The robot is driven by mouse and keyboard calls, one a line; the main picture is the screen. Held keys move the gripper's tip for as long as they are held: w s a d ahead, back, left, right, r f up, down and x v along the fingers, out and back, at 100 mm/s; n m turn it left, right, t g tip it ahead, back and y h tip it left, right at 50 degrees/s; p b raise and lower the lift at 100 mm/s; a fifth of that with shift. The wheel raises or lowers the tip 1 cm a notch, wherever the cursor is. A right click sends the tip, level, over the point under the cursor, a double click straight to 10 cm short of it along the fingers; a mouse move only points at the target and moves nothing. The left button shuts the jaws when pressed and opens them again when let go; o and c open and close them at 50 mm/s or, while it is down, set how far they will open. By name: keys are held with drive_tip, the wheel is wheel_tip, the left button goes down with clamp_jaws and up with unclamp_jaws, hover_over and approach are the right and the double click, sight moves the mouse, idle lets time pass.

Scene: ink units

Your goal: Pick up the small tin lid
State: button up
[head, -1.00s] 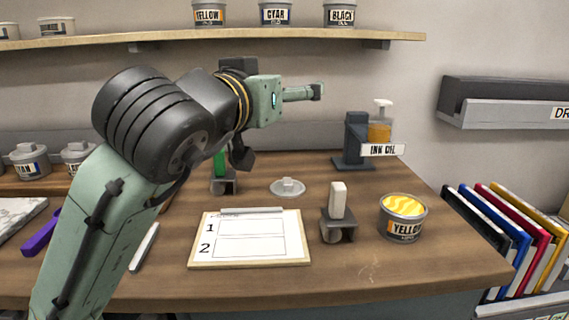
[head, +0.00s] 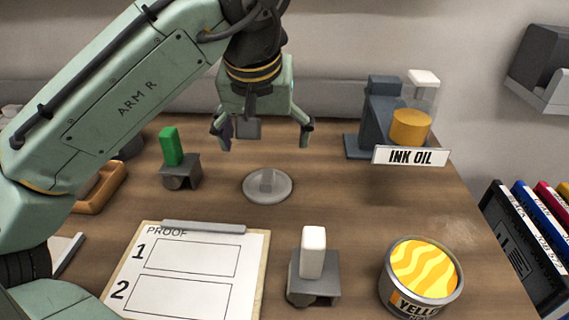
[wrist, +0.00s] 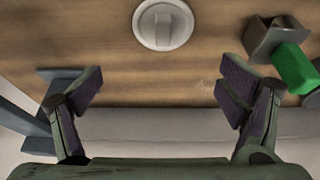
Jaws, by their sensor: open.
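The small tin lid (head: 268,186) is a round grey disc with a raised bar handle. It lies flat on the wooden bench, behind the clipboard. It also shows in the wrist view at the top middle (wrist: 163,24). My gripper (head: 263,140) is open and empty, pointing down above the bench and beyond the lid. In the wrist view its two fingers (wrist: 163,88) are spread wide, and the lid lies outside them, apart from both fingertips.
A green-handled tool (head: 172,150) stands left of the lid. An ink oil dispenser (head: 385,115) is back right. The clipboard (head: 262,270), a white-handled tool (head: 313,262) and a yellow ink tin (head: 420,280) are in front. Bare wood surrounds the lid.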

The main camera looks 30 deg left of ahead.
sight(267, 174)
drive_tip(key=x, duration=0.3)
drive_tip(key=p+x, duration=0.1)
drive_tip(key=x, duration=0.6)
drive_tip(key=shift+s+a+f+p, duration=0.15)
drive_tip(key=shift+s+f+p, duration=0.1)
drive_tip(key=shift+f+p, duration=0.15)
drive_tip(key=c, duration=1.8)
